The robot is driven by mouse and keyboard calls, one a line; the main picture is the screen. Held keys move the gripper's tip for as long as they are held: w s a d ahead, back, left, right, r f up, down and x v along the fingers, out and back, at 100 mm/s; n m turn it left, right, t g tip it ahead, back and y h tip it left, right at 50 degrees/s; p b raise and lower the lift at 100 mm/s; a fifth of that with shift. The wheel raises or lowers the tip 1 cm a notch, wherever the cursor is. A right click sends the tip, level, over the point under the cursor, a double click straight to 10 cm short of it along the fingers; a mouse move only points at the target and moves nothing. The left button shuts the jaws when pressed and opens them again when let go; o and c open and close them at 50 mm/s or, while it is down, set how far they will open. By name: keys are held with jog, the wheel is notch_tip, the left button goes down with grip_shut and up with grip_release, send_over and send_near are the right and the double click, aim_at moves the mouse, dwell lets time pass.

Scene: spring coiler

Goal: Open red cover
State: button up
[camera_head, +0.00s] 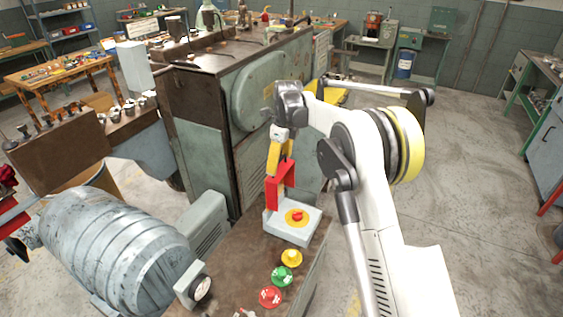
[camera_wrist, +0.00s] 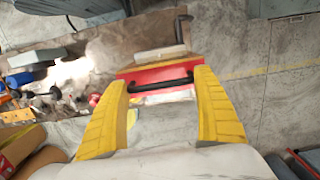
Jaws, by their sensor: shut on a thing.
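The red cover (camera_head: 281,187) stands upright, swung up at the back of its light grey button box (camera_head: 291,236). A red button on a yellow disc (camera_head: 297,216) lies uncovered on top of the box. My gripper (camera_head: 281,165) is at the cover's upper end in the head view. In the wrist view, the yellow fingers of my gripper (camera_wrist: 163,82) are on either side of the cover (camera_wrist: 150,73) and its black handle (camera_wrist: 160,85), shut on the handle. The exact finger contact is hard to see.
Yellow (camera_head: 291,257), green (camera_head: 282,276) and red (camera_head: 270,297) buttons sit on the brown panel in front of the box. A dial gauge (camera_head: 201,288) stands at left. The tall green machine cabinet (camera_head: 207,150) is close behind my gripper. Open floor (camera_head: 470,190) lies to the right.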

jog(key=shift+s+a+f, duration=0.1)
jog(key=shift+a+f, duration=0.05)
jog(key=o, duration=1)
jog(key=shift+c, duration=0.2)
jog(key=o, duration=0.4)
jog(key=shift+a, duration=0.15)
jog(key=shift+c, duration=0.2)
jog(key=shift+d+r, duration=0.2)
jog(key=shift+r, duration=0.05)
notch_tip(320, 180, up, 12)
jog(key=shift+s+d+f, duration=0.25)
jog(key=shift+s+d, duration=0.05)
jog(key=shift+d, duration=0.15)
